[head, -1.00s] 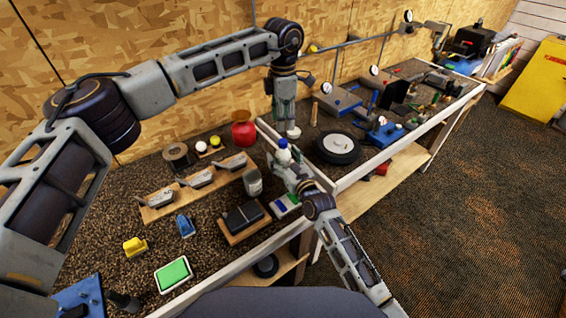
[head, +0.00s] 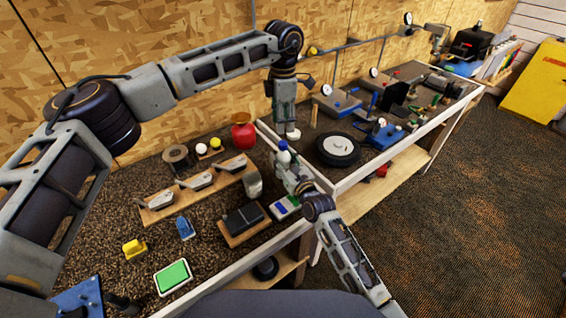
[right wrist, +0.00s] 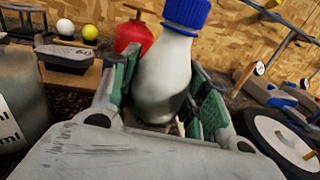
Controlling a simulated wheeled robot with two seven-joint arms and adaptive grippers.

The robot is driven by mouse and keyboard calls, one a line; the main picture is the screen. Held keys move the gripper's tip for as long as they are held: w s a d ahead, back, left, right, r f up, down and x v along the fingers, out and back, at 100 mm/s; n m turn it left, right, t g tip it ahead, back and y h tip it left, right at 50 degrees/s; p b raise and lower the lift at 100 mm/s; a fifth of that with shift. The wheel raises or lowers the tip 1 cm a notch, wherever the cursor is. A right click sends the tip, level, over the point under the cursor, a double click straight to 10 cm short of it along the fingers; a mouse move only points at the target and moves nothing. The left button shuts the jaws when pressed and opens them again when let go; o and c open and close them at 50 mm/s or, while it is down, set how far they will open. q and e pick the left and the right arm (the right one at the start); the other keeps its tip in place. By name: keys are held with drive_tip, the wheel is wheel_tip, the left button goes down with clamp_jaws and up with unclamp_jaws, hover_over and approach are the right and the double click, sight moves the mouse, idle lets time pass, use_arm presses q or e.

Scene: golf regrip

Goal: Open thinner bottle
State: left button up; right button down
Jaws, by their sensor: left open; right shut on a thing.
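The thinner bottle (right wrist: 165,75) is white with a blue cap (right wrist: 187,12) and leans slightly right in the right wrist view. In the head view the bottle (head: 284,157) is small, with the blue cap (head: 283,145) on top. My right gripper (right wrist: 160,105) is shut on its body; the green pads press it from both sides, and the gripper (head: 288,170) also shows in the head view. My left gripper (head: 286,118) is open and points down, above and behind the bottle, apart from the cap. A pale piece below its fingers is too small to identify.
A translucent marked container (right wrist: 20,110) stands left of my right gripper. A red can (head: 243,136), wooden rack (head: 160,208), black-topped block (head: 243,217) and green-topped tray (head: 173,276) occupy the bench. A wheel (head: 338,148) lies to the right.

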sight(283, 143)
use_arm(q)
drive_tip(key=m, duration=0.5)
drive_tip(key=shift+m, duration=0.4)
drive_tip(key=m, duration=1)
drive_tip(key=shift+m, duration=0.4)
drive_tip(key=m, duration=0.5)
drive_tip(key=shift+m, duration=0.4)
drive_tip(key=shift+f, duration=0.15)
drive_tip(key=shift+f, duration=3.85)
